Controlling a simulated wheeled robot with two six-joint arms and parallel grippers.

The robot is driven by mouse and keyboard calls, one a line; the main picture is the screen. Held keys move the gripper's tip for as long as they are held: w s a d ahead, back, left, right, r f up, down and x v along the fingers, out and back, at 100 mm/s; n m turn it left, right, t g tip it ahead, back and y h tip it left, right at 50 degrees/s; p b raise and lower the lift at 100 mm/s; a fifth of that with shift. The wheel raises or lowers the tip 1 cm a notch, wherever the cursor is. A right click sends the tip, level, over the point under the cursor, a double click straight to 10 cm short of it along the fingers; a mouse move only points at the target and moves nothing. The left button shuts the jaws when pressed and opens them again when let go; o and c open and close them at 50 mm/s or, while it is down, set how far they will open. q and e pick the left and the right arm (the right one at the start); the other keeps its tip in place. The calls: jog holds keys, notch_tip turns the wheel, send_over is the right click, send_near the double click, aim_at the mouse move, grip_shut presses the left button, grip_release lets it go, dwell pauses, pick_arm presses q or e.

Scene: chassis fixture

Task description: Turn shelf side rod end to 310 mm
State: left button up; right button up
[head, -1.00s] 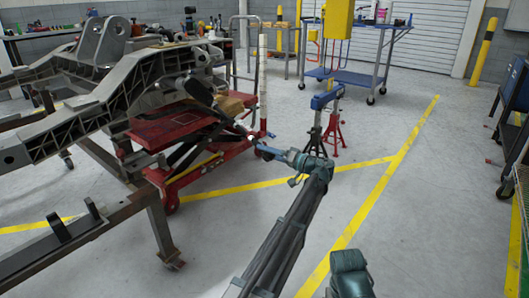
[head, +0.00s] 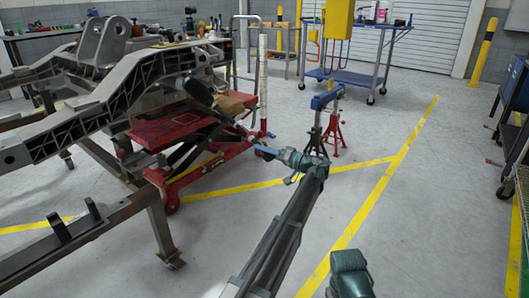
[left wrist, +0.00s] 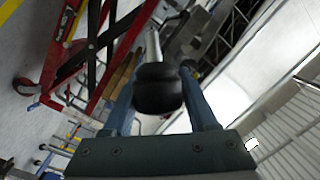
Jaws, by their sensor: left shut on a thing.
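The shelf side rod (head: 228,116) slants down from the frame's side toward my left gripper. It has a black thick part (head: 200,93) at its upper end and a thin light shaft below. My left gripper (head: 258,148) is shut on the rod's lower end. In the left wrist view, a dark rounded rod end (left wrist: 158,88) sits between the two blue fingers, with the silver shaft running away behind it. The fingers hide part of the end. No length mark can be read.
The big metal chassis frame (head: 110,100) stands at the left on a dark stand. A red lift table (head: 165,130) is beneath the rod. Red and black jack stands (head: 333,135) are close behind my left wrist. A blue cart (head: 350,80) is farther back.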

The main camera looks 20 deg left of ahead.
pick_arm(q)
jog(key=shift+w+f, duration=0.1)
jog(key=shift+w, duration=0.05)
jog(key=shift+f+m+g+y+b, duration=0.1)
jog(key=shift+m+g+y+b, duration=0.3)
jog(key=shift+m+g+b, duration=0.35)
jog(key=shift+m+g+y+b, duration=0.55)
jog(key=shift+m+g, duration=0.4)
jog(key=shift+g, duration=0.2)
jog(key=shift+s, duration=0.2)
jog(key=o, duration=1.3)
jog(key=d+f+b, duration=0.1)
jog(key=d+b, duration=0.1)
jog(key=d, duration=1.1)
jog(key=shift+s+d+f, duration=0.15)
jog(key=shift+d+f, duration=0.15)
jog(key=shift+d, duration=0.1)
